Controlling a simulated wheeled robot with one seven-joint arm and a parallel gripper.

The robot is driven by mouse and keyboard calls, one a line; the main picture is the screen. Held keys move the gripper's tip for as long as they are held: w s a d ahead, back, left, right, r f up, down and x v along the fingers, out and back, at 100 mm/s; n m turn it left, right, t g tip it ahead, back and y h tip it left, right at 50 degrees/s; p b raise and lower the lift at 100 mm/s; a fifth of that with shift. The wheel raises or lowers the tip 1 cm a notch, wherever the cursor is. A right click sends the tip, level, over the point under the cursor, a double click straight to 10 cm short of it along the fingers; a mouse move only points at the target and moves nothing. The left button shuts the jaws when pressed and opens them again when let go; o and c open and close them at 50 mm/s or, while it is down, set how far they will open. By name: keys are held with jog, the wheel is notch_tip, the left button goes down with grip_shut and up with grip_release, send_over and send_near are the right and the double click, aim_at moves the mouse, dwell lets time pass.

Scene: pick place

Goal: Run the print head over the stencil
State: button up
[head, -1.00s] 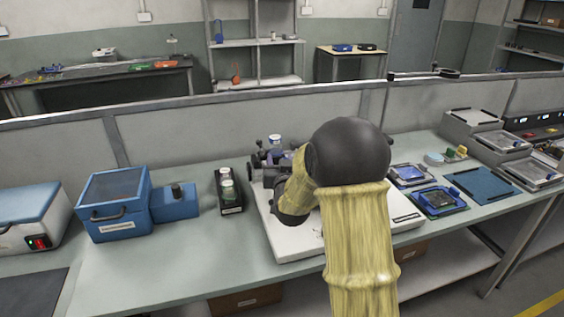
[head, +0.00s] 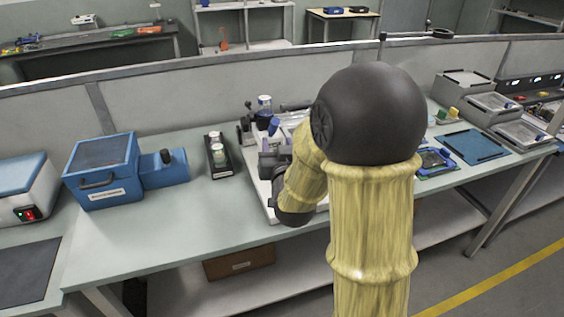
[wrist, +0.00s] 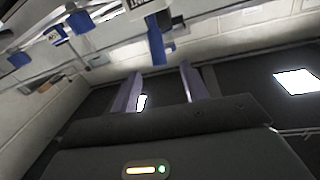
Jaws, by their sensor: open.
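The white base (head: 264,197) of a printer stands on the bench, mostly hidden behind my arm. A jar with a dark lower part (head: 264,106) and a small blue part (head: 273,126) show at its back; I cannot tell whether the blue part belongs to the print head. The stencil cannot be made out. In the head view my gripper (head: 268,160) is small and partly covered by my wrist, over the left side of the base. In the wrist view my gripper (wrist: 160,88) has its two purplish fingers apart with nothing between them.
A blue box (head: 102,172) and a black holder with jars (head: 217,156) stand left of the printer. A blue-framed tray (head: 436,162) and a blue mat (head: 472,147) lie to the right. The bench front left of the printer is clear.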

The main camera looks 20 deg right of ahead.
jog(key=s+b, duration=0.3)
jog(key=b, duration=0.2)
jog(key=s+b, duration=0.2)
jog(key=shift+s+a+b, duration=0.3)
jog(key=shift+s+a, duration=0.05)
jog(key=shift+w, duration=0.1)
